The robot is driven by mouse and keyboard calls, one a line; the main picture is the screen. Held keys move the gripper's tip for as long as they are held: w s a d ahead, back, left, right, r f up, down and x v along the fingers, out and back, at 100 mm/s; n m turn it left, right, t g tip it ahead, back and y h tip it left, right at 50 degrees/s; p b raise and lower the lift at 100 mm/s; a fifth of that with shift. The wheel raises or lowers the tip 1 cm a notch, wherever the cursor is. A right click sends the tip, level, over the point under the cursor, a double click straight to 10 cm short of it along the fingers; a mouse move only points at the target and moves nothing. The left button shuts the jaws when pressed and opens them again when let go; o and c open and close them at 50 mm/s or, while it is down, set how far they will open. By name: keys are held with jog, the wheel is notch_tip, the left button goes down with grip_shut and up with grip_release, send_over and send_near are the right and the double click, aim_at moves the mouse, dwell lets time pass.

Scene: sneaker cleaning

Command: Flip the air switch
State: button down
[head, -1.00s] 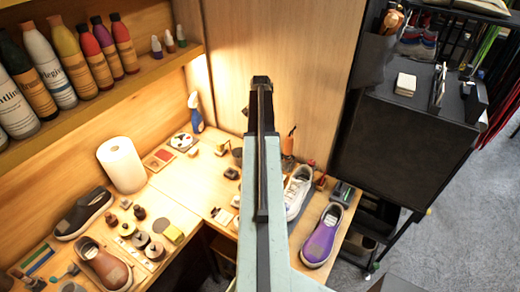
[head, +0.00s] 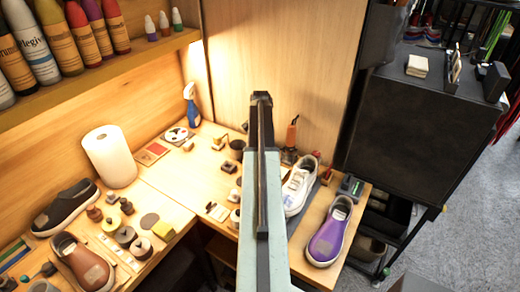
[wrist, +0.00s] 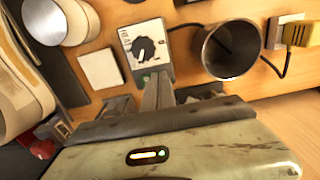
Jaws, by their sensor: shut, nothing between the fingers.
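A small box with a white dial face and black knob (wrist: 147,48) shows in the wrist view, just beyond my fingers. A green spot sits at its lower edge, partly behind my fingertip. I cannot tell for sure whether this box is the air switch.
A dark metal cup (wrist: 229,50) stands right of the dial box, with a cable nearby. A white square pad (wrist: 100,68) lies to its left. The bench (head: 203,165) carries a paper roll (head: 109,157), a white sneaker (head: 299,188), a purple shoe (head: 327,240) and several bottles.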

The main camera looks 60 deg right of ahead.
jog(key=shift+w+f+b, duration=0.1)
jog(key=shift+f+b, duration=0.15)
jog(key=shift+b, duration=0.1)
jog(key=shift+r, duration=0.15)
jog(key=shift+s+a, duration=0.1)
jog(key=shift+s, duration=0.1)
jog(key=shift+s+r+p, duration=0.1)
jog(key=shift+s+p, duration=0.2)
jog(key=shift+s, duration=0.4)
jog(key=shift+w, duration=0.1)
